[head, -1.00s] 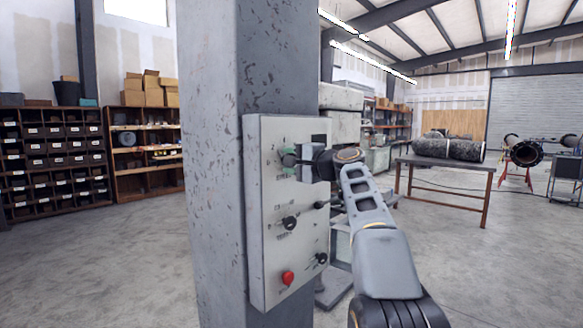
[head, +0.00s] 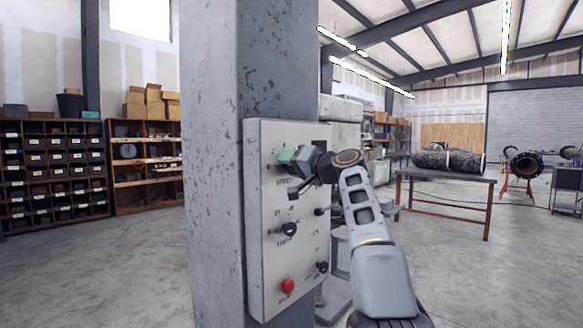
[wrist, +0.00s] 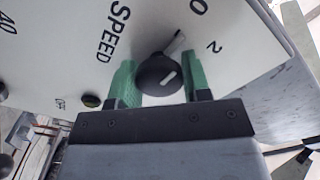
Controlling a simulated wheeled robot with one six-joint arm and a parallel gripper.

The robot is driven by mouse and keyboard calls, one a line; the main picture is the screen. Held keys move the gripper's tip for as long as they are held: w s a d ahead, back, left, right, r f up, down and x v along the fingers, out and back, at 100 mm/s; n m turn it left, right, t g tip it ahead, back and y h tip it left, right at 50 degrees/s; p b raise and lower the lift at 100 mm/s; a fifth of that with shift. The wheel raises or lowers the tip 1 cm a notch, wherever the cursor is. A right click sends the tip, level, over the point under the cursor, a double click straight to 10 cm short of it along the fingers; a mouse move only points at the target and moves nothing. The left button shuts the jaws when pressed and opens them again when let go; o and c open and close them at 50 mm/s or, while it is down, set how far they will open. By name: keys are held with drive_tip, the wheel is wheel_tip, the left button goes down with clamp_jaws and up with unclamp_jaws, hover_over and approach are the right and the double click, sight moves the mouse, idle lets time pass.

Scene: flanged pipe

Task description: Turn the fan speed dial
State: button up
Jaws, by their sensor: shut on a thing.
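The fan speed dial (wrist: 155,70) is a dark round knob with a pale mark, on the light grey control panel (head: 256,250). The word SPEED is printed beside it, with the figures 0 and 2 near it in the wrist view. Its narrow pointer leans up and right, roughly toward the 0. My gripper (wrist: 160,83) is shut on the dial, with one green finger on each side. In the head view my gripper (head: 288,156) is at the panel's upper part and hides the dial.
Below on the panel are another black dial (head: 289,229), a red button (head: 287,286) and small black knobs (head: 321,267). The panel is on a grey column (head: 212,170). A table with dark pipe (head: 447,160) stands behind at right; open floor lies between.

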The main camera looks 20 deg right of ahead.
drive_tip(key=shift+n, duration=0.3)
idle(0.4)
drive_tip(key=o, duration=0.9)
drive_tip(key=b+v, duration=0.3)
drive_tip(key=v, duration=1.1)
drive_tip(key=shift+b, duration=0.35)
drive_tip(key=shift+w+a, duration=0.1)
